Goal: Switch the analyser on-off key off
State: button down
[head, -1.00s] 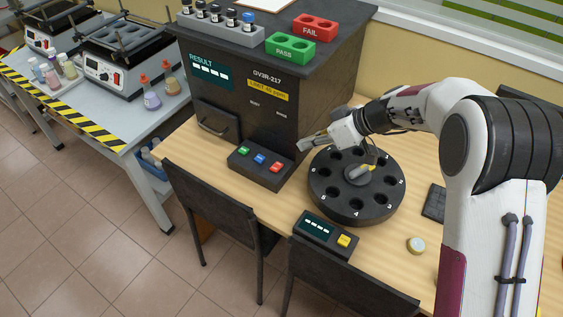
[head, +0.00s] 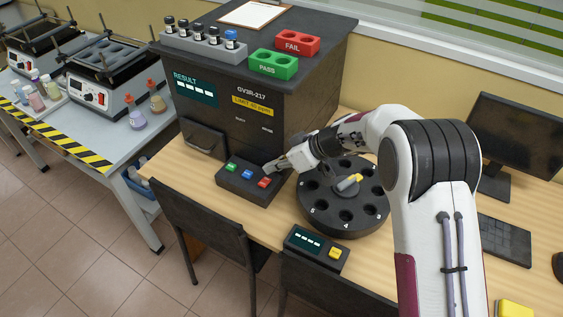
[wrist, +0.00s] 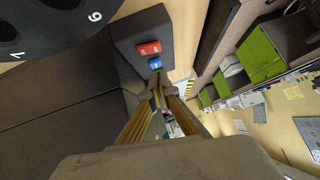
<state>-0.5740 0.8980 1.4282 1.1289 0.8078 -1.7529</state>
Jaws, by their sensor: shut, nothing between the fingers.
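The analyser (head: 220,125) is a tall black box with a "RESULT" display. Its low key panel (head: 240,188) juts out in front, with a green key (head: 232,167), a blue key (head: 247,174) and a red key (head: 264,182). The key labels are too small to read in the head view. My gripper (head: 270,170) is shut and empty, its tips just above and behind the red key; I cannot tell whether they touch. In the wrist view, the red key (wrist: 149,48) and blue key (wrist: 155,63) show beyond the shut fingertips (wrist: 160,88). The green key is partly hidden there.
A round black carousel (head: 345,222) with numbered holes stands right of the panel, under my arm. A small display box (head: 317,249) with a yellow button is in front. PASS (head: 273,65) and FAIL (head: 292,40) racks sit on the analyser. Chairs stand at the table's front edge.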

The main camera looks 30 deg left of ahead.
aim_at(262, 182)
jog(key=f, duration=0.2)
jog(key=a+f, duration=0.1)
jog(key=shift+s, duration=0.25)
jog(key=shift+s+f, duration=0.15)
jog(key=shift+f, duration=0.8)
jog(key=shift+s, duration=0.1)
jog(key=shift+s+f+t, duration=0.1)
jog(key=shift+f+t, duration=0.1)
jog(key=shift+t, duration=0.1)
jog(key=shift+f+n, duration=0.15)
jog(key=shift+n, duration=0.15)
